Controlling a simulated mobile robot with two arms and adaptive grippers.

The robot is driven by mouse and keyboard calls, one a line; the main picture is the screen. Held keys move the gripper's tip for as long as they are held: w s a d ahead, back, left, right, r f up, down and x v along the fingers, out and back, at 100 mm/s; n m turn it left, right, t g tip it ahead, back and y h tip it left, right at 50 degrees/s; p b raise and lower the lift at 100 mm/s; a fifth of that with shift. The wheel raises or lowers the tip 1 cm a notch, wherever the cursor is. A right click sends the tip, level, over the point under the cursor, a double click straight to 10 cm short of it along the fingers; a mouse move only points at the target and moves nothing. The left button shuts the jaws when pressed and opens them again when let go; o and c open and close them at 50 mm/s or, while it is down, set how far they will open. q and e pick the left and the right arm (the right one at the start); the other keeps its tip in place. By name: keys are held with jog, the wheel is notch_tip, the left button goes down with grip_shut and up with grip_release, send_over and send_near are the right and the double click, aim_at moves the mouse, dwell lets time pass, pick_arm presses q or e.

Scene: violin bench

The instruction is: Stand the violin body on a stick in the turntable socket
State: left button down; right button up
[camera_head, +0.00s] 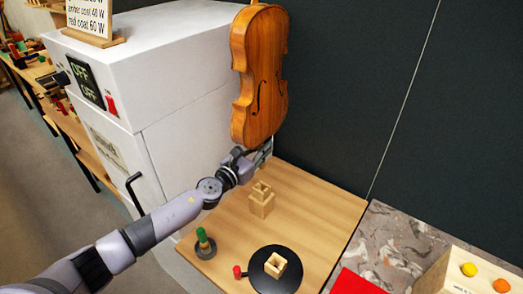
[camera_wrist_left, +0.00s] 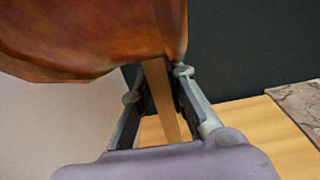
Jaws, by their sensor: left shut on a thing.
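The violin body (camera_head: 258,75) is upright in the head view, orange-brown with dark f-holes, held above the back of the wooden bench. Its underside (camera_wrist_left: 80,40) fills the upper left of the left wrist view. My left gripper (camera_head: 262,152) is just below it, shut on the wooden stick (camera_wrist_left: 160,100) that runs down from the body. The turntable (camera_head: 258,270) is a black disc near the bench's front, with a square wooden socket (camera_head: 275,264) on it. The socket looks empty. The violin is apart from it. My right gripper is not in view.
A second square wooden holder (camera_head: 262,200) stands mid-bench (camera_head: 320,205). A green-topped peg (camera_head: 203,240) and a red knob (camera_head: 237,271) are left of the turntable. A white cabinet (camera_head: 185,70) stands close left; a dark wall is behind. A tray with colored balls (camera_head: 470,275) is at right.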

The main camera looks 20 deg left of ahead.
aim_at(261, 113)
pick_arm(q)
notch_tip(261, 113, up, 6)
jog(key=p, duration=0.3)
jog(key=shift+r, duration=0.15)
jog(key=shift+r+p, duration=3.1)
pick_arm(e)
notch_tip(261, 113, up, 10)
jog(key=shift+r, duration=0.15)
pick_arm(q)
jog(key=shift+f, duration=0.15)
